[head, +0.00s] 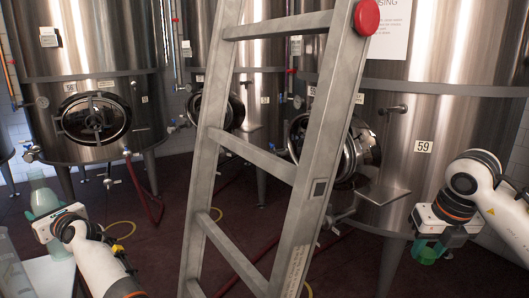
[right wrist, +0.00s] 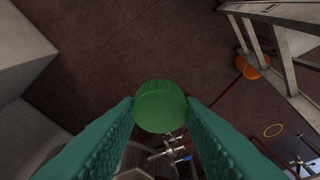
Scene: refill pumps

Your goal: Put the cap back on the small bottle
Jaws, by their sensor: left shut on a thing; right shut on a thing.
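The small bottle (head: 38,178) is pale and translucent, at the far left of the head view. My left gripper (head: 44,203) is shut around it, and its teal fingers hide the bottle's middle. The bottle looks roughly upright; its mouth is too small to make out. The green cap (right wrist: 160,106) is round and sits between the teal fingertips of my right gripper (right wrist: 160,112), which is shut on it. The cap also shows at the right of the head view (head: 427,256), below the right wrist, far from the bottle. Open air and the ladder lie between the two grippers.
A metal ladder (head: 334,120) stands in the middle, between my arms. A white surface (head: 50,278) is at lower left, with another translucent container (head: 12,268) at its edge. Large steel tanks (head: 90,110) stand behind. Red and yellow hoses lie on the dark floor.

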